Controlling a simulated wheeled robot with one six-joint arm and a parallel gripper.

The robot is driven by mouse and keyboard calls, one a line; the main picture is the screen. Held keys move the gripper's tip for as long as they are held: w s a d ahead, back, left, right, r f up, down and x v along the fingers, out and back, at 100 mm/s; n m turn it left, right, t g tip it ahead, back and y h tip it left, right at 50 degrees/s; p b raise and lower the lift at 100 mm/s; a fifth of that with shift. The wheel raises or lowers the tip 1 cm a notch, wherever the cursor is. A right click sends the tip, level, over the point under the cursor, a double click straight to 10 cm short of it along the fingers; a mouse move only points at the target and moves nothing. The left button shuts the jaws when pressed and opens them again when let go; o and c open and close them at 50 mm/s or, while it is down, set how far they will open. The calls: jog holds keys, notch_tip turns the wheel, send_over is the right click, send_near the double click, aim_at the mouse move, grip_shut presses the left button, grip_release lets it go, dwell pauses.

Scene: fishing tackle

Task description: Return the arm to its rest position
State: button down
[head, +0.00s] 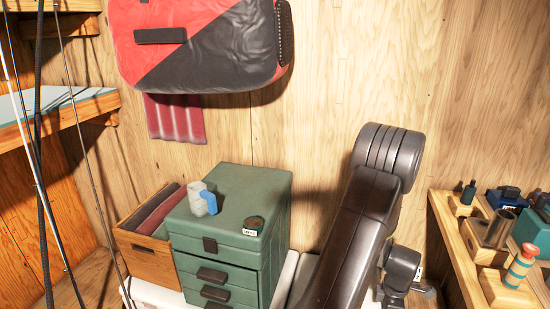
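My dark arm rises from the bottom edge to a rounded elbow at the right of centre in the head view. A smaller dark grey part (402,268) with a pale tag shows low beside the arm's right side; it looks like my wrist end, but I cannot be sure. I cannot make out my gripper's fingertips, or whether anything is between them.
Rods (44,220) lean far left. A right shelf (450,237) holds a striped float (520,266). A red-black bag (200,45) hangs above.

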jog(key=r, duration=0.1)
jog(key=a+r, duration=0.1)
jog(key=r, duration=0.1)
jog(key=shift+w+a+p, duration=0.15)
jog(key=shift+a+p, duration=0.1)
jog(key=shift+p, duration=0.1)
